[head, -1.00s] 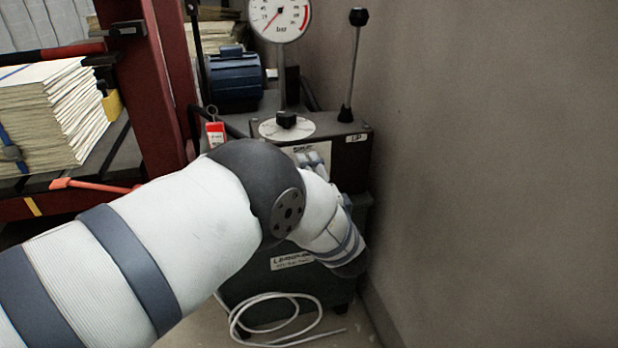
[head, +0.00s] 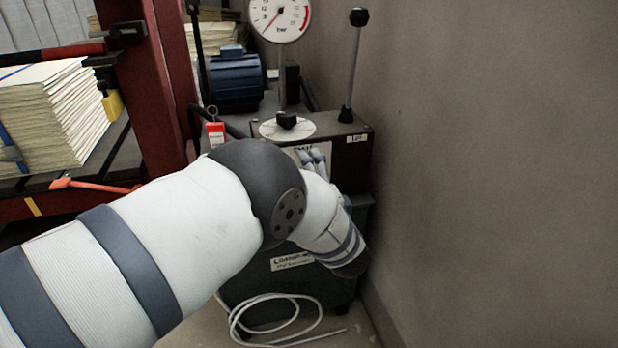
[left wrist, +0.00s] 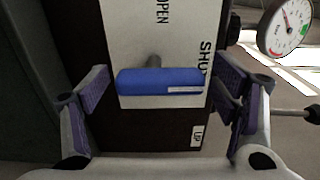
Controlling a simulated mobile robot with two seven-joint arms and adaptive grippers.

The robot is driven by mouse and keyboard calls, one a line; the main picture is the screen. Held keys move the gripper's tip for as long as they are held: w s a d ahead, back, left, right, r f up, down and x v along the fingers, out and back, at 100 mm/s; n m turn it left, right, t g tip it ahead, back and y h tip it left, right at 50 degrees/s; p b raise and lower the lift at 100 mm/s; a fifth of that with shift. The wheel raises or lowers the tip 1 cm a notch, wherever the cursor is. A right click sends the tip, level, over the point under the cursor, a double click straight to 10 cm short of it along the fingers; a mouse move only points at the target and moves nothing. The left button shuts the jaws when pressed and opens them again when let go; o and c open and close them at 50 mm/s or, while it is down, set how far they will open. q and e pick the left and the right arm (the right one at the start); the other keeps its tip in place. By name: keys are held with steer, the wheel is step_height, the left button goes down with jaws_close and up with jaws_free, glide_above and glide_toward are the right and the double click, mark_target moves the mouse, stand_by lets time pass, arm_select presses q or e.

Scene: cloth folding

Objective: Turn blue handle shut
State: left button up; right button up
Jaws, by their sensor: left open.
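The blue handle (left wrist: 160,81) shows in the left wrist view as a bar lying crosswise over a pale plate (left wrist: 158,30). The plate carries the words OPEN at its top and SHUT on the right, by the handle's right end. My left gripper (left wrist: 162,88) is open, with one finger at each end of the handle and a gap on both sides. In the head view my left gripper (head: 314,160) is at the front of the machine, mostly behind my arm, and the handle is hidden. My right gripper is not in view.
The dark machine (head: 352,165) bears a pressure gauge (head: 280,17), a black knob (head: 286,119) and an upright lever (head: 352,65). A wall (head: 490,170) stands close on the right. A white hose (head: 280,322) lies on the floor. A red frame (head: 150,90) stands left.

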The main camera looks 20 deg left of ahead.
arm_select(q)
steer(key=r, duration=0.6)
steer(key=w+r, duration=0.1)
steer(key=r, duration=0.3)
steer(key=shift+a+r, duration=0.1)
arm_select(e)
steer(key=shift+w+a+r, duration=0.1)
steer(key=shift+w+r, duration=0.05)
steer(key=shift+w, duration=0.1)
arm_select(q)
steer(key=shift+m+g+h, duration=0.4)
steer(key=shift+g+h, duration=0.1)
steer(key=f, duration=0.2)
steer(key=s+f, duration=0.1)
steer(key=f, duration=0.3)
steer(key=shift+s+d+f, duration=0.2)
steer(key=shift+s, duration=0.05)
steer(key=f+p+v, duration=0.1)
steer(key=p+v, duration=0.5)
steer(key=v, duration=0.8)
steer(key=shift+s+d+f, duration=0.25)
steer(key=shift+s+f, duration=0.2)
steer(key=shift+f, duration=0.2)
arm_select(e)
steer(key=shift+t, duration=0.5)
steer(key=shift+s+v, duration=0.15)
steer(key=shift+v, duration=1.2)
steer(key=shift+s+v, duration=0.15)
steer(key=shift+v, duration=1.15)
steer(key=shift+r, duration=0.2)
